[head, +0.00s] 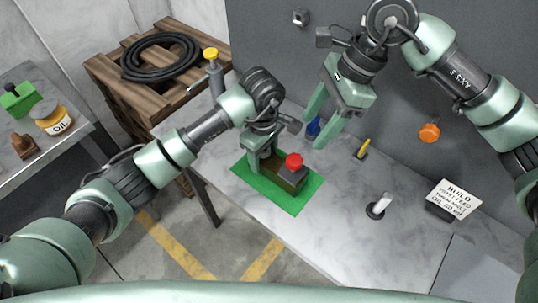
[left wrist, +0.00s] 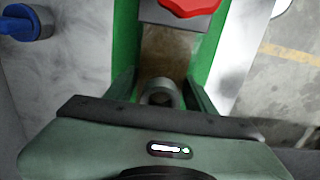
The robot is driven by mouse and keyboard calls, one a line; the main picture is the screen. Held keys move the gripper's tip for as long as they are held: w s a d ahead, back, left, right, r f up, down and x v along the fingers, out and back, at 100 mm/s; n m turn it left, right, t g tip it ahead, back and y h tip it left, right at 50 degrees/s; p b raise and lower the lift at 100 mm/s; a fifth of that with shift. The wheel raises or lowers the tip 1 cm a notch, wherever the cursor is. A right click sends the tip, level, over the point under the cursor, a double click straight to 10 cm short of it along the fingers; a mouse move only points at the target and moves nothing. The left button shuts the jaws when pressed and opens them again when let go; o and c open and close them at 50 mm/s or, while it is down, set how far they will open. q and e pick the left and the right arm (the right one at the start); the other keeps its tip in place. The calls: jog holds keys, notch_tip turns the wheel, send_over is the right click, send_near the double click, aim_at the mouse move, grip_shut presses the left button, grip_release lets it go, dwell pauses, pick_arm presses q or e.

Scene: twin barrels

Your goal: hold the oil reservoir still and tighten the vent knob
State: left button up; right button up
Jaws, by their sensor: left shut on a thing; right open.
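The oil reservoir (head: 284,183) is a brown and dark block lying on a green mat (head: 293,205) on the table. Its red vent knob (head: 294,160) is on top at the right end; part of it shows at the top of the left wrist view (left wrist: 189,5). My left gripper (head: 265,162) is shut on the reservoir's left end, with its fingers on both sides of the brown body (left wrist: 167,60). A grey ring (left wrist: 160,92) shows between those fingers. My right gripper (head: 313,133) is open and empty, above and behind the reservoir, apart from the knob.
A blue object (head: 313,128), a yellow-handled item (head: 363,148), a white-topped post (head: 379,206) and a sign (head: 453,199) stand around the table. An orange knob (head: 429,132) is on the grey wall. A wooden crate (head: 120,100) with black hose stands left. The front tabletop is clear.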

jog(key=a+r+m+t+y, duration=0.1)
jog(key=a+r+m+y, duration=0.55)
jog(key=r, duration=0.85)
jog(key=w+d+f+m+t+y, duration=0.25)
jog(key=f+m+t, duration=0.2)
jog(key=m, duration=0.65)
jog(key=w+d+f+m+t+y, duration=0.1)
jog(key=w+f+m+t+y, duration=0.3)
jog(key=m, duration=0.8)
jog(key=m+t+h, duration=0.6)
jog(key=m, duration=1.4)
send_near(300, 166)
jog(key=x, duration=1.1)
jog(key=shift+w+a, duration=0.25)
jog(key=shift+a, duration=0.05)
jog(key=shift+c, duration=0.3)
